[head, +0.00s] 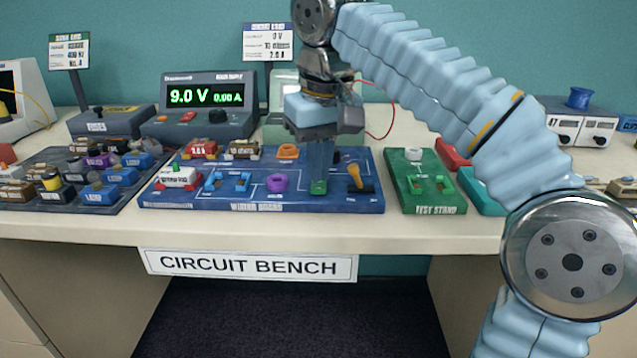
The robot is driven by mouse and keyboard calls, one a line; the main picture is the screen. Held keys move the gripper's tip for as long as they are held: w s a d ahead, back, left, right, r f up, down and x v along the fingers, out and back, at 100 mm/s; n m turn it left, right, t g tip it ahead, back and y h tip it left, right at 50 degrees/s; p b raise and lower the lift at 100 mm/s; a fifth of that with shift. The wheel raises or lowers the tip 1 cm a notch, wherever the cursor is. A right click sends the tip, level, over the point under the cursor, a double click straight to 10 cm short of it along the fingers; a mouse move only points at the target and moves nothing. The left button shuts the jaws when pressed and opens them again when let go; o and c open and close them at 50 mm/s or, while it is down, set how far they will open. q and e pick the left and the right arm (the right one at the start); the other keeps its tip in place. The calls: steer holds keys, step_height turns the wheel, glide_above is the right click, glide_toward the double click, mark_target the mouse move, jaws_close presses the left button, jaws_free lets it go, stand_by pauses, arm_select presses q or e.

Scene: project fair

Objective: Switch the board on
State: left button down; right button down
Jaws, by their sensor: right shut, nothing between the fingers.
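The blue wiring board (225,205) lies flat on the bench in the middle. An orange lever (354,174) stands tilted on a dark base at the board's right end. A small green part (318,188) sits on the board just left of that lever. My right gripper (320,178) points straight down over this green part, shut and empty. Its fingertips look at or just above the green part; I cannot tell whether they touch. The gripper hides part of the board behind it. My left gripper is not in view.
The power supply (180,124) behind the board reads 9.0 V and 0.00 A. A dark parts tray (60,200) lies left, and the green test stand (425,195) lies right. The bench front edge (420,232) is clear. My right arm covers the right side.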

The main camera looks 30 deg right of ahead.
mark_target(319, 189)
steer(key=shift+f+b, duration=0.55)
steer(key=shift+f, duration=0.25)
steer(key=shift+r, duration=0.1)
step_height(319, 189, up, 3)
steer(key=p, duration=0.3)
steer(key=shift+r, duration=1.95)
